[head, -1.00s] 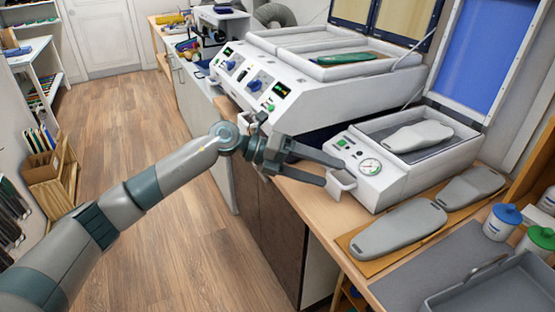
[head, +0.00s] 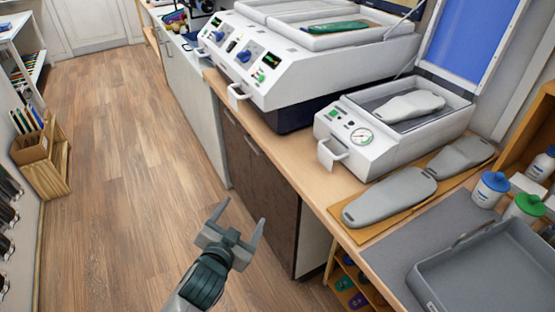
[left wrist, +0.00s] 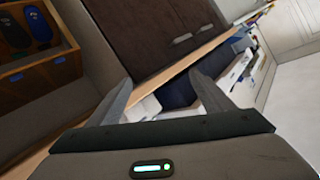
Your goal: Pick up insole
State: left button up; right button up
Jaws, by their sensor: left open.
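A green insole (head: 335,27) lies in the open tray on top of the large white forming machine (head: 290,65) at the back. My left gripper (head: 243,216) is open and empty, over the floor in front of the brown cabinet, well apart from the insole. In the left wrist view its two fingers (left wrist: 170,95) stand apart with nothing between them. A grey foot-shaped form (head: 412,104) lies in the smaller open machine (head: 350,155). Two more grey forms (head: 388,197) (head: 460,158) lie on a board on the bench. My right gripper is not in view.
A grey tray (head: 440,300) and jars with blue and green lids (head: 490,188) (head: 525,206) stand at the bench's right. The bench edge and brown cabinet (head: 262,185) are right of my left gripper. The wooden floor (head: 110,170) at left is clear.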

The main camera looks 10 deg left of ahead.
pick_arm(q)
jog(key=s+a+f+n+g+p, duration=0.15)
jog(key=s+f+g, duration=0.35)
jog(key=s+f, duration=0.65)
jog(key=s+a+f+n+g, duration=0.15)
jog(key=s+f+g, duration=0.5)
jog(key=s, duration=0.75)
jog(key=s+f+p, duration=0.2)
jog(key=s+f, duration=0.2)
jog(key=f, duration=0.8)
jog(key=s+f+p, duration=0.2)
jog(key=s+f, duration=0.2)
jog(key=f, duration=0.9)
jog(key=s+a+f+g+p, duration=0.1)
jog(key=s+f, duration=0.3)
jog(key=s, duration=0.3)
jog(key=s+a+f+g+p, duration=0.1)
jog(key=s+f, duration=0.3)
jog(key=s, duration=0.4)
jog(key=shift+s+a+f+y+p, duration=0.2)
jog(key=shift+a+f+y+p, duration=0.15)
jog(key=shift+a+p, duration=0.25)
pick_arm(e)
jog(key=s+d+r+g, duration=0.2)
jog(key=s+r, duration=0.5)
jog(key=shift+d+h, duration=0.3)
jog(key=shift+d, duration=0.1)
pick_arm(q)
jog(key=shift+c, duration=0.3)
